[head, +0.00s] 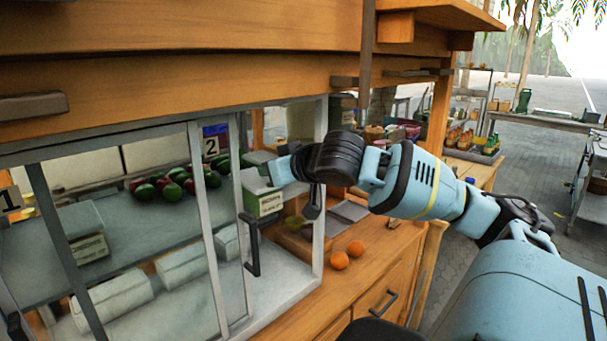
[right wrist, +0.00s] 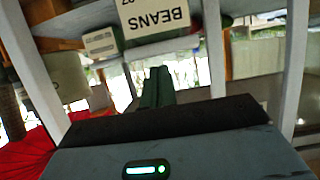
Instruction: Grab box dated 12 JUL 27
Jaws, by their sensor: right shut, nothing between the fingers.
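A pale box with a printed label (head: 264,205) stands at the right end of the cabinet's upper shelf, by the open side of the glass front. In the right wrist view its label, BEANS (right wrist: 157,17), is upside down and cut off by the top edge; its full date cannot be read. Another labelled box (head: 88,246) stands behind the glass at the left, its date too small to read. My right gripper (head: 275,172) is at the cabinet beside the near box, fingertips hard to make out. In the right wrist view its fingers (right wrist: 157,85) are together and empty, just below the label.
The glass door (head: 215,230) has a dark handle (head: 251,250) close to my right gripper. Pale packages (head: 115,300) lie on the lower shelf, dark vegetables (head: 165,187) on the upper one. Two oranges (head: 340,260) sit on the wooden counter.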

